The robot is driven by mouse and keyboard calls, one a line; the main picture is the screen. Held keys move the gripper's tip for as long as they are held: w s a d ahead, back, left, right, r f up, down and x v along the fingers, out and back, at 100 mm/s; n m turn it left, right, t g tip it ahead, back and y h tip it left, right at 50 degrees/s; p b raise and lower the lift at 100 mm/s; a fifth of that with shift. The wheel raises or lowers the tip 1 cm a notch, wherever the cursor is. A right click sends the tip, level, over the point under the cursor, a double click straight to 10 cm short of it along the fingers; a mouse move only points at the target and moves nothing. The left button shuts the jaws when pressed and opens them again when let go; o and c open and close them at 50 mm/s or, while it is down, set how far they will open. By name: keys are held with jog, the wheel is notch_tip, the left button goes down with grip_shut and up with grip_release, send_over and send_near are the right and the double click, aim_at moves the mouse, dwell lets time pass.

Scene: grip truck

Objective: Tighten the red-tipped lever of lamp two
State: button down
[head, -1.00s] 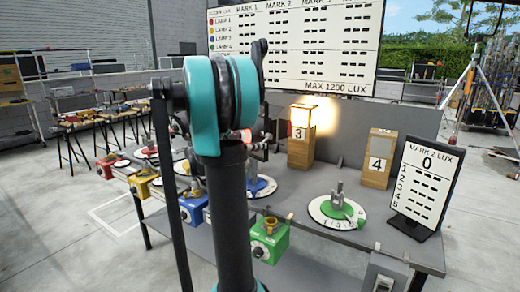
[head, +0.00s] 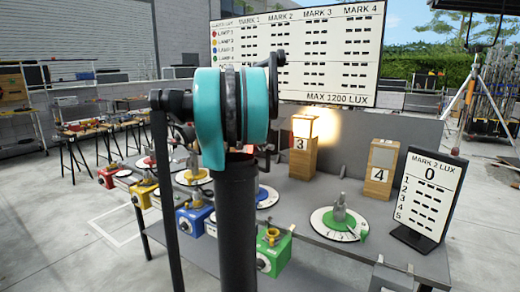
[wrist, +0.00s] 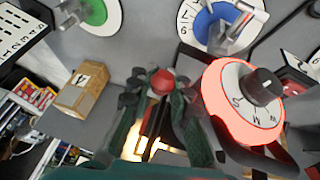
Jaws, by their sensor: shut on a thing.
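In the wrist view, my gripper (wrist: 158,92) has its dark fingers on both sides of a red ball tip (wrist: 162,82) and is shut on it. The lever below the ball is mostly hidden by the fingers. Close on the right is a white dial with a glowing red-orange rim (wrist: 216,98) and a dark knob (wrist: 262,87); I cannot tell which lamp it belongs to. In the head view, my teal-jointed arm covers the gripper and the lever.
Lit lamp box 3 (head: 303,155) and lamp box 4 (head: 380,172) stand on the grey bench. The green dial (head: 338,224) and the Mark 2 lux board (head: 428,200) are at the right. A blue dial (wrist: 215,22) shows in the wrist view.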

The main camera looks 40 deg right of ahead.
jog(key=shift+d+r+y, duration=0.2)
jog(key=shift+r+y, duration=0.1)
jog(key=shift+y, duration=0.35)
jog(key=shift+d+r+y, duration=0.2)
jog(key=shift+r+y, duration=0.1)
jog(key=shift+y, duration=0.35)
jog(key=shift+w, duration=0.1)
jog(key=c, duration=1.4)
grip_release()
jog(key=shift+o, duration=0.2)
jog(key=v, duration=1.2)
jog(key=shift+w, duration=0.2)
